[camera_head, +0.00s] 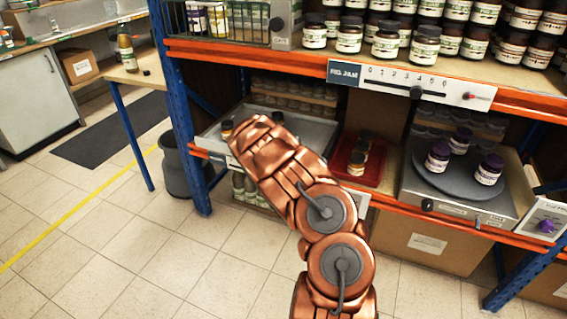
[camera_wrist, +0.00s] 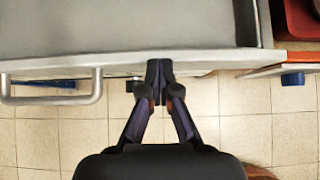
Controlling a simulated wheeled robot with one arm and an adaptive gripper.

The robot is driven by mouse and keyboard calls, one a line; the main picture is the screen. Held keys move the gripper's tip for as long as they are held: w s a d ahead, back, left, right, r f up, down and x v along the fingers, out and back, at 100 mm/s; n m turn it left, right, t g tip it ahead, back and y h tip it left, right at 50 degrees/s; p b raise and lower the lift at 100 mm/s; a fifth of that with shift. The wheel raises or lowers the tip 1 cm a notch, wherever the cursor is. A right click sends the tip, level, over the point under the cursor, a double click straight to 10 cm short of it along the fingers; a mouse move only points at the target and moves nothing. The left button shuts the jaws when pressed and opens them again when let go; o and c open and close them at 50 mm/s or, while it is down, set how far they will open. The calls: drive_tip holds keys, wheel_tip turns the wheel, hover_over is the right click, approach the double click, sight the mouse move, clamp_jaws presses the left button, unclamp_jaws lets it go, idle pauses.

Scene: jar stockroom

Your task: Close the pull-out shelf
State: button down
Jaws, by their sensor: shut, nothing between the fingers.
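The pull-out shelf is a grey metal tray (camera_head: 312,130) on the left of the rack's middle level. It stands out past the orange beam, with a small jar (camera_head: 227,128) near its left side; my arm hides much of its front. In the wrist view the shelf's flat top and front edge (camera_wrist: 130,50) fill the upper part, and its bar handle (camera_wrist: 52,99) sticks out at the left. My gripper (camera_wrist: 160,69) is shut and empty at the front edge, right of the handle. I cannot tell whether it touches. The head view hides my gripper behind my arm.
A red tray (camera_head: 372,176) with small jars is right of the shelf, then a scale with a round plate (camera_head: 455,172) bearing purple-lidded jars. A blue post (camera_head: 180,110) and a grey bin (camera_head: 178,168) stand left. Tiled floor (camera_head: 120,240) in front is clear.

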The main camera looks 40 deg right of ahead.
drive_tip(key=shift+d, duration=0.2)
drive_tip(key=shift+s, duration=0.1)
drive_tip(key=a+f+p+v, duration=0.1)
drive_tip(key=a+f+v, duration=0.1)
drive_tip(key=v, duration=1.1)
drive_tip(key=shift+s+p, duration=0.2)
drive_tip(key=shift+p, duration=0.1)
